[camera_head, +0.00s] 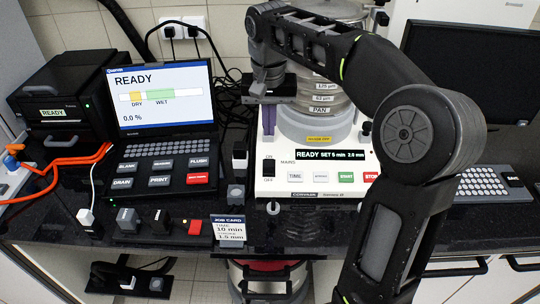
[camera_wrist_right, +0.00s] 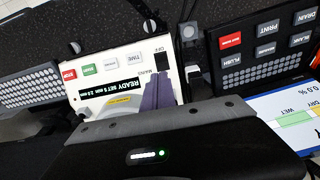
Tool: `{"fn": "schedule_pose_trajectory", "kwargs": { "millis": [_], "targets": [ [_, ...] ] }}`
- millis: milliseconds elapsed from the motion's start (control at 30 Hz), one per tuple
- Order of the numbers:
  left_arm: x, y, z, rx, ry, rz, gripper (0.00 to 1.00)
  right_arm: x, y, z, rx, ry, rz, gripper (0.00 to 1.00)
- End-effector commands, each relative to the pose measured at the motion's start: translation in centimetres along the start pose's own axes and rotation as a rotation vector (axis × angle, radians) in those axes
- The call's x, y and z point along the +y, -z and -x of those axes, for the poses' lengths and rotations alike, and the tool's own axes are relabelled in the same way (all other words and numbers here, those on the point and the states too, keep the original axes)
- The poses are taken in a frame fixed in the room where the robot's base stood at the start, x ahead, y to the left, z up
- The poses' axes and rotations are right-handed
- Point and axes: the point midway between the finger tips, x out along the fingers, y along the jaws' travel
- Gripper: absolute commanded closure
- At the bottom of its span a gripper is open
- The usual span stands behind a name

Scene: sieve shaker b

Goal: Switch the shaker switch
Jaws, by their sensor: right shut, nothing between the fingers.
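The shaker (camera_head: 310,185) is a white-fronted unit with a stack of sieves on top. Its display (camera_head: 334,154) is lit and reads READY SET 5 min 2.0 mm. The black mains switch (camera_head: 268,166) is at the left of its front panel, between ON and OFF labels; its tilt is too small to tell. The switch also shows in the right wrist view (camera_wrist_right: 162,60). My right gripper (camera_head: 268,121), with purple fingers, is shut and empty, above and behind the switch and apart from it. Its fingers show in the wrist view (camera_wrist_right: 158,92). My left gripper is not in view.
A laptop-like analyser (camera_head: 160,125) showing READY stands to the left. A job card (camera_head: 229,229) stands at the bench's front edge. Small connectors and blocks lie left of it. A keyboard (camera_head: 483,184) and dark monitor (camera_head: 475,70) are at right. My right arm crosses before the sieve stack.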

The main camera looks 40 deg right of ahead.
Motion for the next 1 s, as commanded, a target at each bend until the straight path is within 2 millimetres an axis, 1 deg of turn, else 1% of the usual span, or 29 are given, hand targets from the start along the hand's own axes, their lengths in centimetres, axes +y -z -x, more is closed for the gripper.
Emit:
{"fn": "schedule_pose_trajectory", "kwargs": {
  "millis": [133,233,367,433,467,567,633,800,900,1000],
  "targets": [
    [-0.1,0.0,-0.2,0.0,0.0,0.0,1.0,0.0,0.0,-0.2,0.001,0.0,0.0,1.0],
    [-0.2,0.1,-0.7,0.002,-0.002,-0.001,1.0,0.0,0.0,-0.8,0.001,0.0,0.0,1.0],
    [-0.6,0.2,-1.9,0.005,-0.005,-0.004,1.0,0.0,0.0,-2.2,0.001,0.0,-0.001,1.0],
    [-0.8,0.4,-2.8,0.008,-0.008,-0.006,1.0,0.0,0.0,-3.3,0.001,0.0,-0.001,1.0],
    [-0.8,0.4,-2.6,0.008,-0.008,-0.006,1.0,0.0,0.0,-3.5,0.0,0.0,-0.001,1.0],
    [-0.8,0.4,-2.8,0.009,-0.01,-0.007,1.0,0.1,-0.1,-5.3,-0.002,-0.001,0.0,1.0],
    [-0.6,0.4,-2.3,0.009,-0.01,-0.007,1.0,0.1,0.0,-6.4,-0.004,-0.002,0.0,1.0],
    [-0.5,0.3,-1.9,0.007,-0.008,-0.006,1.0,0.1,0.0,-9.8,-0.002,-0.002,0.001,1.0],
    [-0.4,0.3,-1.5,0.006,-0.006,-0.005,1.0,0.1,0.0,-11.5,-0.003,-0.001,-0.001,1.0],
    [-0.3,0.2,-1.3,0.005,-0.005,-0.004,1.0,0.0,0.0,-12.8,-0.001,-0.001,0.0,1.0]
  ]
}}
